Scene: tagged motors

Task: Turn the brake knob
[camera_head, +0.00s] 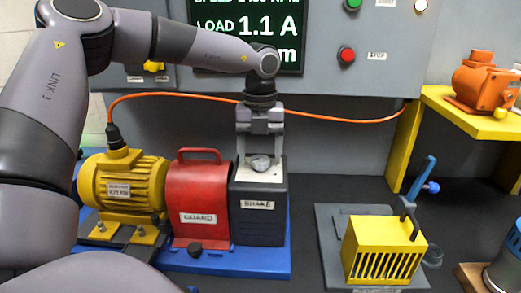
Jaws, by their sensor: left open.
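The brake (261,219) is a dark box with a pale top plate and a "BRAKE" label, standing at the right end of the blue base. Its grey knob (260,163) sits on the top plate. My left gripper (260,152) points straight down over the brake, with its two fingers apart on either side of the knob. I cannot tell whether the fingers touch the knob. My right gripper is not in view.
A red guard (198,202) and a yellow motor (125,188) stand left of the brake on the blue base (225,262). An orange cable (330,118) runs behind. A yellow vented box (383,250) stands at right. An orange motor (484,80) sits on a yellow stand (440,98).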

